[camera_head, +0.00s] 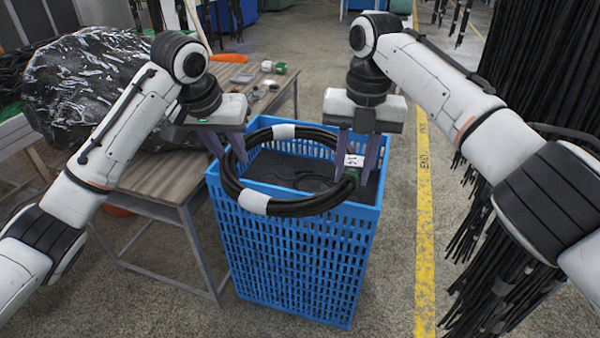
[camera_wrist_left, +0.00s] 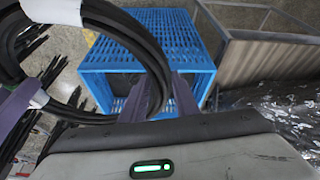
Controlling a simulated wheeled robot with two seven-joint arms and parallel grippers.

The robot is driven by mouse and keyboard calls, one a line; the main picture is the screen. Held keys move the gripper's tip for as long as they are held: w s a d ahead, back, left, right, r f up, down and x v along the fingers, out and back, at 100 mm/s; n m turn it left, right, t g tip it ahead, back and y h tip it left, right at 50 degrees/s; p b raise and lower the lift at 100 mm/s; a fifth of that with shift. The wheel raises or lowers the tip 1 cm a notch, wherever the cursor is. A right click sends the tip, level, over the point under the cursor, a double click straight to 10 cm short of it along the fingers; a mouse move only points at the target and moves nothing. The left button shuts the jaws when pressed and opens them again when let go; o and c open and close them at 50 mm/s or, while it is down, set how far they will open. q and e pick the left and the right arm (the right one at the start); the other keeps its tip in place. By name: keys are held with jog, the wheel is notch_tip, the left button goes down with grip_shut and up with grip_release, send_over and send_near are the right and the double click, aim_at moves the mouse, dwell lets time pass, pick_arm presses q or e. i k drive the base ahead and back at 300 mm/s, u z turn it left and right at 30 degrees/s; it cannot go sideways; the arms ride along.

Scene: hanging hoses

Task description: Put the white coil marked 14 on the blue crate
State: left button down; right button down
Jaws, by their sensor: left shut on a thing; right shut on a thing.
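A black hose coil (camera_head: 290,208) with white bands is held in a ring over the blue crate (camera_head: 290,255). A white tag (camera_head: 353,160) with dark marks, perhaps 14, sits on its right side. My left gripper (camera_head: 228,150) is shut on the coil's left side, and my right gripper (camera_head: 363,165) is shut on its right side near the tag. The coil's front part overlaps the crate's rim in view; I cannot tell whether it touches. In the left wrist view, the coil (camera_wrist_left: 140,42) runs to the left fingers (camera_wrist_left: 165,95), with the crate (camera_wrist_left: 180,30) beyond.
A wooden table (camera_head: 160,180) with a dark wrapped bundle (camera_head: 85,85) and small items stands left of the crate. Many black hoses (camera_head: 510,220) hang at the right.

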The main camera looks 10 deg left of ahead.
aim_at(285, 185)
jog(key=u, duration=0.15)
jog(key=i, duration=1.35)
jog(key=u, duration=0.1)
